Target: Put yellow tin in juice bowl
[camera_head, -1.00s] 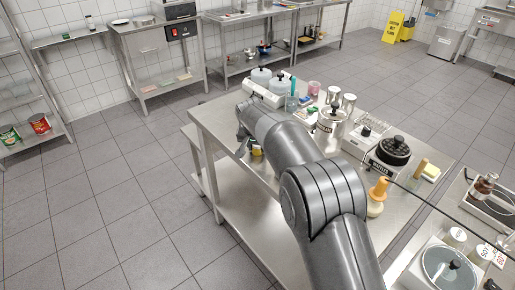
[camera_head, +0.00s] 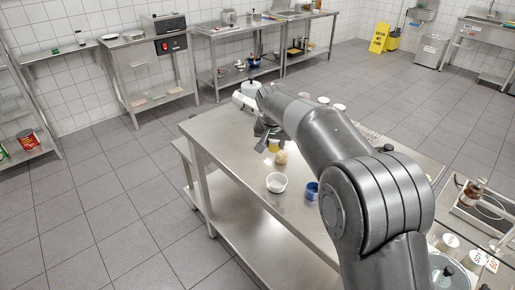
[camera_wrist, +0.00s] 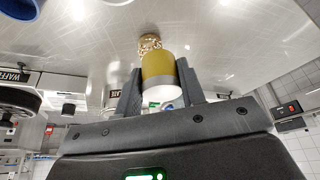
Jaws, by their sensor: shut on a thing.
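The yellow tin (camera_wrist: 158,68) is between the two fingers of my gripper (camera_wrist: 160,90) in the wrist view, its white end towards the camera. In the head view, the tin (camera_head: 273,147) shows just below my gripper (camera_head: 268,140), over the steel table. I cannot tell whether it touches the table. A white bowl (camera_head: 276,185) stands on the table nearer the camera, apart from the tin; it is the only bowl I can clearly make out, and its contents are not clear.
A beige, rough-looking item (camera_head: 281,157) stands close to the tin; it also shows in the wrist view (camera_wrist: 149,42). A blue cup (camera_head: 312,190) stands right of the bowl. The steel table (camera_head: 225,150) is bare to the left. My arm hides much of its right side.

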